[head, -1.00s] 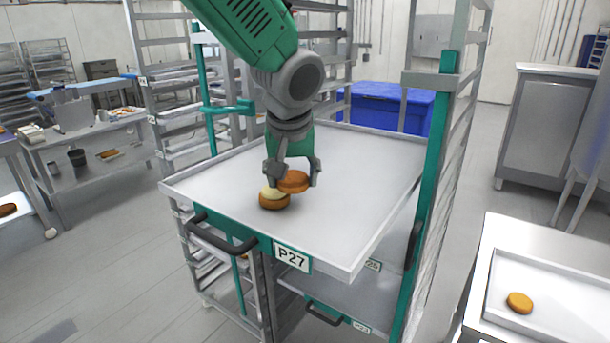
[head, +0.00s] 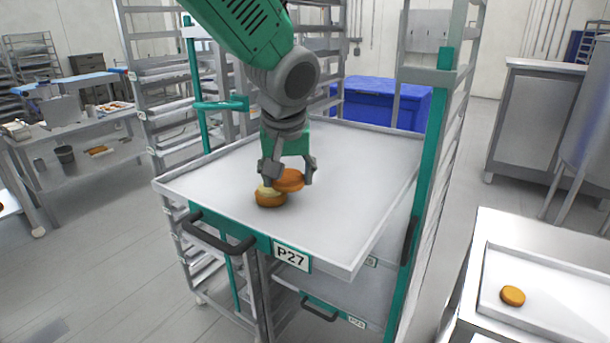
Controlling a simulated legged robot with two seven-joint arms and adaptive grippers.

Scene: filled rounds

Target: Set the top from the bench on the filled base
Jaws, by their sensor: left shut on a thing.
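The filled base (head: 271,199) is a brown round with a pale cream filling on top. It sits on the white tray (head: 345,215) marked P27, near its front edge. My left gripper (head: 288,183) is shut on the top (head: 289,180), an orange-brown round. The top is held tilted above and slightly right of the filled base, covering part of the filling. I cannot tell whether the two touch. My right gripper is not in view.
The tray rests in a metal rack with green posts (head: 429,165). At the right, a bench tray (head: 560,315) holds another brown round (head: 512,296). A blue bin (head: 385,103) stands behind. The rest of the P27 tray is clear.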

